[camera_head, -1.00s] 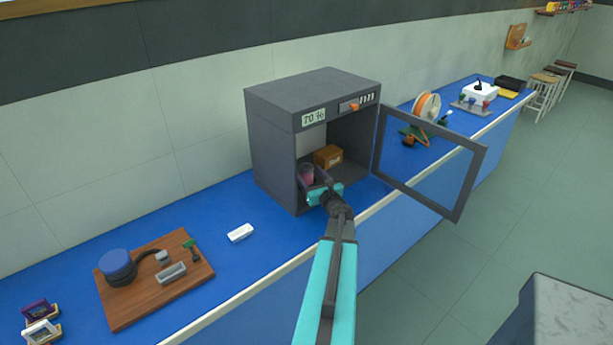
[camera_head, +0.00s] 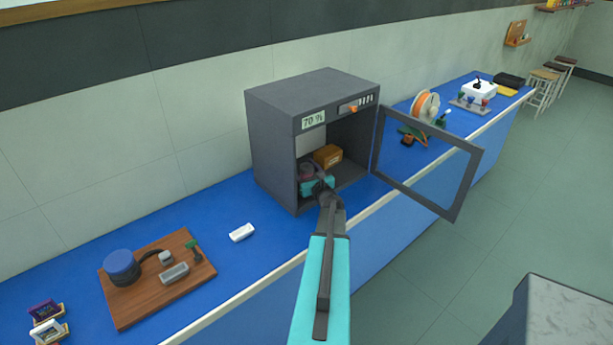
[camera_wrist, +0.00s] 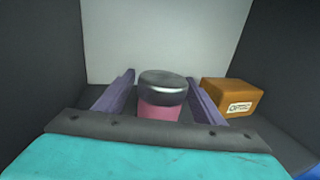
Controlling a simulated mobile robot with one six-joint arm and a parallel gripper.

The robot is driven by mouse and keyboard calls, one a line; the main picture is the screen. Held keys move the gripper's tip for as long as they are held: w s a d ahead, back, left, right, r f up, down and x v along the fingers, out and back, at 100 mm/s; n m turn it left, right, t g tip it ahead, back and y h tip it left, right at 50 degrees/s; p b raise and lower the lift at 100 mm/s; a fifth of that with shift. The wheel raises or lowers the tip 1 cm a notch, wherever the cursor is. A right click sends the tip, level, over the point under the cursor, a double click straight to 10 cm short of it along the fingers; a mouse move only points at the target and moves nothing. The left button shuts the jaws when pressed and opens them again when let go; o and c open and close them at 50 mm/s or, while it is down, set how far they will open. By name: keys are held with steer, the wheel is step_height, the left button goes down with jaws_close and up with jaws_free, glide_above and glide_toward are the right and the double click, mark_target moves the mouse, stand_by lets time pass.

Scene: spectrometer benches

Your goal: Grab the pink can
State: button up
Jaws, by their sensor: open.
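The pink can (camera_wrist: 160,112) stands upright inside the grey cabinet (camera_head: 275,140), and it has a dark grey lid. In the wrist view it is between the two purple fingers of my gripper (camera_wrist: 160,90), which are open, with a visible gap on each side. The can's lower part is hidden behind my gripper's body. In the head view my gripper (camera_head: 308,172) reaches through the cabinet's opening at the left, and the can is mostly hidden there.
A brown box (camera_head: 328,156) sits right of the can inside the cabinet; it also shows in the wrist view (camera_wrist: 232,97). The cabinet's framed door (camera_head: 465,185) stands open to the right. A white block (camera_head: 242,232) lies on the blue bench left of the cabinet.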

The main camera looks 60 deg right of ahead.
steer(key=c, duration=1.2)
steer(key=shift+r, duration=0.1)
steer(key=shift+c, duration=0.2)
steer(key=shift+r+b, duration=0.95)
steer(key=shift+r, duration=0.65)
steer(key=s+d+b, duration=0.1)
steer(key=s+b, duration=0.1)
steer(key=s, duration=0.6)
steer(key=s+d+r+b, duration=0.1)
steer(key=s+b, duration=0.1)
steer(key=s, duration=0.5)
steer(key=shift+s+d+r, duration=0.3)
steer(key=shift+s+d, duration=0.05)
steer(key=shift+s, duration=0.05)
